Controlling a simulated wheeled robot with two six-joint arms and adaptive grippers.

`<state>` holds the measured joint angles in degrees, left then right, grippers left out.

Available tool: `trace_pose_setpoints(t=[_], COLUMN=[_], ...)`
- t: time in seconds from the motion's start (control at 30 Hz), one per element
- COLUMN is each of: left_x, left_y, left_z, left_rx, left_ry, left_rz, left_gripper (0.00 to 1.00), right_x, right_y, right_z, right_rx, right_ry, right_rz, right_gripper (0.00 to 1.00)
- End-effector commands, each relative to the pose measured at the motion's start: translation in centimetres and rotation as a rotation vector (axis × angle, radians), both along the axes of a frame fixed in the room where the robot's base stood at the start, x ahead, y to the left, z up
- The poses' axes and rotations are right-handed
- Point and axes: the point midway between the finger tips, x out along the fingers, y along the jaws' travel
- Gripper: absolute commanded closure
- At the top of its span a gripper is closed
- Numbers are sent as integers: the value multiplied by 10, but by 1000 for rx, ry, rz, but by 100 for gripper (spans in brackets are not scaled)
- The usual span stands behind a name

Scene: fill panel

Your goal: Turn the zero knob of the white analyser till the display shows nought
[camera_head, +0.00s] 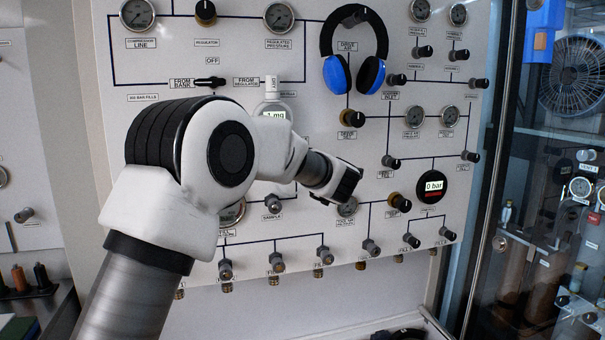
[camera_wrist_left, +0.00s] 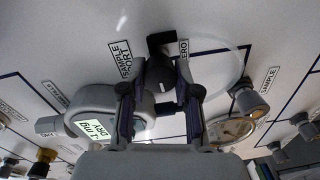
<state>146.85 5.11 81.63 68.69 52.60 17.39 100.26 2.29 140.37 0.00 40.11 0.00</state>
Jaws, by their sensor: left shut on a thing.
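The white analyser (camera_head: 272,109) is on the panel, partly behind my left arm in the head view. Its lit display (camera_head: 275,115) appears to read -1 mg. In the left wrist view the analyser body (camera_wrist_left: 95,99) is at lower left, with its display (camera_wrist_left: 92,130) upside down. The dark zero knob (camera_wrist_left: 158,75) is beside the ZERO label. My left gripper (camera_wrist_left: 160,90) is shut on this knob, one finger on each side. In the head view the zero knob and the fingertips are hidden by my arm. My right gripper is not in view.
A sample valve (camera_wrist_left: 250,101) and a round gauge (camera_wrist_left: 230,131) are close to the gripper's right side. Blue and black headphones (camera_head: 354,50) hang above. A round black 0 bar display (camera_head: 433,186) and several valves surround the arm.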

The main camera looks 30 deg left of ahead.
Motion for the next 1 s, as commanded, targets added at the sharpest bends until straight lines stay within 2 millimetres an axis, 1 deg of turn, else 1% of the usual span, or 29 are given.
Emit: trace_pose_setpoints(t=[0.03,0.3,0.83,0.87,0.9,0.93,1.0], left_x=[0,0,0,0,0,0,0], left_y=[0,0,0,0,0,0,0], left_z=[-2,0,2,2,2,2,1], left_rx=[-18,-92,-111,-111,-111,-111,-111], left_ry=[-26,-112,-135,-135,-135,-135,-133], left_rz=[0,0,0,0,0,0,-1], left_gripper=[100,100,100,65,51,43,43], right_x=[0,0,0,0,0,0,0], right_y=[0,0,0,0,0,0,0], right_z=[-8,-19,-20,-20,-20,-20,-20], right_rx=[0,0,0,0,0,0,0], right_ry=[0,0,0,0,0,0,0], right_rz=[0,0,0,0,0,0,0], right_gripper=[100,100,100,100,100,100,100])
